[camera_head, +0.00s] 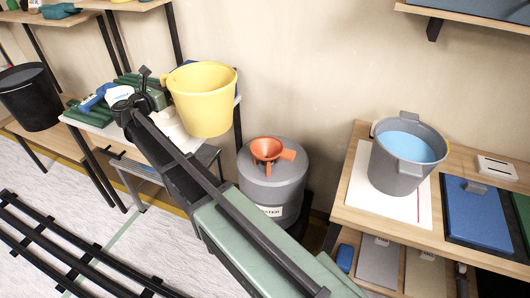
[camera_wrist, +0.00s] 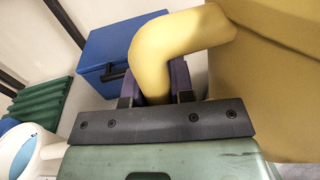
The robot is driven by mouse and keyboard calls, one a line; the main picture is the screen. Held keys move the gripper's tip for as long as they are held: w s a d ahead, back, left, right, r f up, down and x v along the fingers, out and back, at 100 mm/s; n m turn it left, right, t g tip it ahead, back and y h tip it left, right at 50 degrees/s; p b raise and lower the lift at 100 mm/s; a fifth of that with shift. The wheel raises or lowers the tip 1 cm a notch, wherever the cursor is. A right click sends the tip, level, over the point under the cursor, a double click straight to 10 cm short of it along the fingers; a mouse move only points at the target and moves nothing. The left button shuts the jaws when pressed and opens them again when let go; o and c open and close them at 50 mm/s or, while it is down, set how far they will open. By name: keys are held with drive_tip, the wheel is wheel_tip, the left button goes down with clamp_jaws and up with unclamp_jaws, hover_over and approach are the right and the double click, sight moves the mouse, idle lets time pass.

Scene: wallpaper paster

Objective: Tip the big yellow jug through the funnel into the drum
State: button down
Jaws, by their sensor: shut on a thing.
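The big yellow jug (camera_head: 205,100) is held up in the air in the head view, left of and higher in the picture than the drum. My gripper (camera_head: 150,95) is shut on the jug's handle, which also shows between the jaws in the wrist view (camera_wrist: 175,48). The jug looks close to upright, with its open mouth up; its contents are hidden. The orange funnel (camera_head: 268,151) sits on top of the grey drum (camera_head: 272,190), apart from the jug. My arm crosses in front of the drum's lower left side.
A bench (camera_head: 350,205) on the right bears a grey bucket (camera_head: 398,178) with blue liquid. A black bucket (camera_head: 30,98) stands at the far left. A table behind the jug bears green trays (camera_head: 85,112). A blue box (camera_wrist: 115,55) shows in the wrist view. Black rails cross the floor.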

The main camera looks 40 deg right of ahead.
idle(0.5)
wheel_tip(320, 180, up, 4)
drive_tip(key=p, duration=0.4)
idle(0.8)
